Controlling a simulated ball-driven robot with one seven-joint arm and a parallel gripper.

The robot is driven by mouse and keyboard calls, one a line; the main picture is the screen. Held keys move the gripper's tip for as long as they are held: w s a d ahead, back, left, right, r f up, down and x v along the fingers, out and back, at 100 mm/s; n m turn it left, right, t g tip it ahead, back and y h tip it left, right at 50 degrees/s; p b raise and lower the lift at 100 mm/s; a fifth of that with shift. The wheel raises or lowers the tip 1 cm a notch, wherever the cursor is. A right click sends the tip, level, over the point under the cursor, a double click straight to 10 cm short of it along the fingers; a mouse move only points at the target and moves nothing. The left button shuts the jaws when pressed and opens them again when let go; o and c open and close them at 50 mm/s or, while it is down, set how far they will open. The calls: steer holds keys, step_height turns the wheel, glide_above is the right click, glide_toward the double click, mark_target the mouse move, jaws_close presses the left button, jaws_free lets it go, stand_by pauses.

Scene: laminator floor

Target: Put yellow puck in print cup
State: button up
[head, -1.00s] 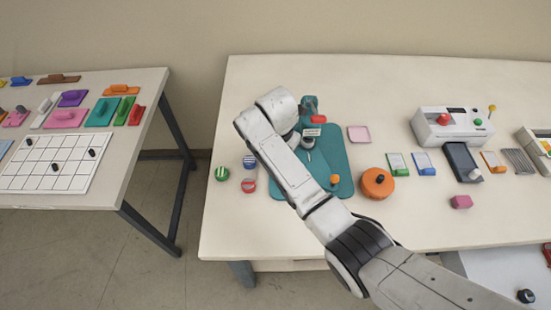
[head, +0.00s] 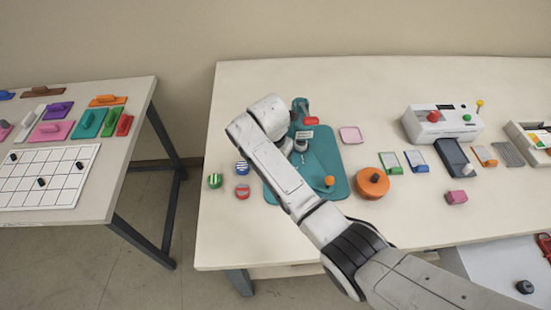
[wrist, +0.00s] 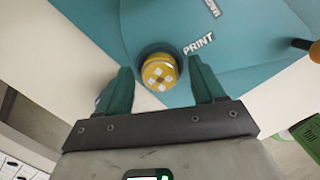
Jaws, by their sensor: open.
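The yellow puck (wrist: 159,72), with a pale pattern on its face, shows in the wrist view. It sits within the dark round rim of the print cup (wrist: 143,53), beside the PRINT label on the teal base (wrist: 240,60). My gripper (wrist: 160,64) is open, with one teal finger on each side of the puck and a gap to it. In the head view my arm hides the puck, the cup and my gripper. The teal press base (head: 325,160) shows there, partly behind my arm.
Green (head: 215,181), blue (head: 242,168) and red (head: 242,192) striped pucks stand left of the base. A pink tray (head: 351,135) lies behind. The table's front left is clear.

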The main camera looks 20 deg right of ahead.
step_height(320, 180, up, 12)
steer(key=s+a, duration=0.1)
steer(key=shift+a, duration=0.2)
stand_by(0.3)
